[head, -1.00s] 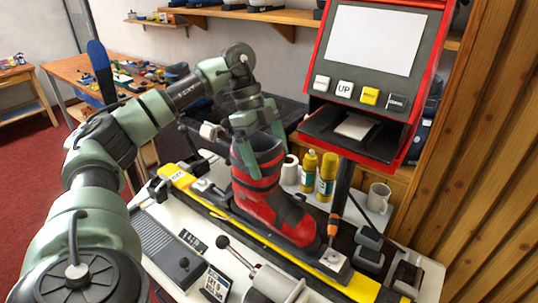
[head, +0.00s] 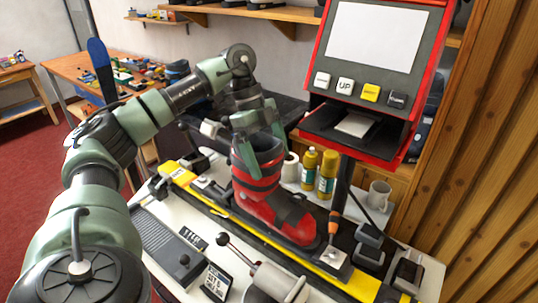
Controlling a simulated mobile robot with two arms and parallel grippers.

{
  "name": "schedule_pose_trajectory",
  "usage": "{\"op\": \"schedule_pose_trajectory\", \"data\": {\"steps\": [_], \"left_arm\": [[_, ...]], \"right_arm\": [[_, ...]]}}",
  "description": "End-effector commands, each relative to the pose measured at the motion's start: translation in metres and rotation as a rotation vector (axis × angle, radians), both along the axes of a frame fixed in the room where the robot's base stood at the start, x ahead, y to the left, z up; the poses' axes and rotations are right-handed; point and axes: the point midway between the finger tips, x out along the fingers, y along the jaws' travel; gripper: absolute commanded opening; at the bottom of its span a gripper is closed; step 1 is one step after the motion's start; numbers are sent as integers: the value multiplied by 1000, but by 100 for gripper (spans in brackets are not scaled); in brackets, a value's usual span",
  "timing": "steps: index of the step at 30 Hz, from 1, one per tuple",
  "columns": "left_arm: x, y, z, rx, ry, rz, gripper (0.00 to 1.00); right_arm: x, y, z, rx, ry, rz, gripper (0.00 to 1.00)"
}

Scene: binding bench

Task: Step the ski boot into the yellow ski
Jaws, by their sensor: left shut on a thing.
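The red and black ski boot (head: 270,200) stands over the yellow ski (head: 258,237) in the middle of the bench, its toe pointing to the lower right. My left gripper (head: 257,150) is shut on the top of the boot's cuff from above. The boot's toe is close to the grey toe binding piece (head: 335,259) on the ski. A grey binding piece (head: 207,187) lies on the ski behind the heel. I cannot tell whether the sole touches the ski. My right gripper does not show.
A red-framed machine with a screen (head: 372,40) stands behind the boot. Yellow bottles (head: 327,174), a white roll (head: 290,168) and a mug (head: 378,195) stand behind the ski. An orange-tipped tool (head: 335,222) is by the toe. A lever (head: 236,251) is in front.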

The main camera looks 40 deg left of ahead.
Motion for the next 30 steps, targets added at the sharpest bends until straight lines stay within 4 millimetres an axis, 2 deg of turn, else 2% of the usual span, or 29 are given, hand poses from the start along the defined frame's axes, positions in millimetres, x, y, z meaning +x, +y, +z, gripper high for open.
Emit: {"op": "schedule_pose_trajectory", "data": {"steps": [30], "left_arm": [[0, 0, -22, -2, 0, 0, 27]], "right_arm": [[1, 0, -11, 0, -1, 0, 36]]}}
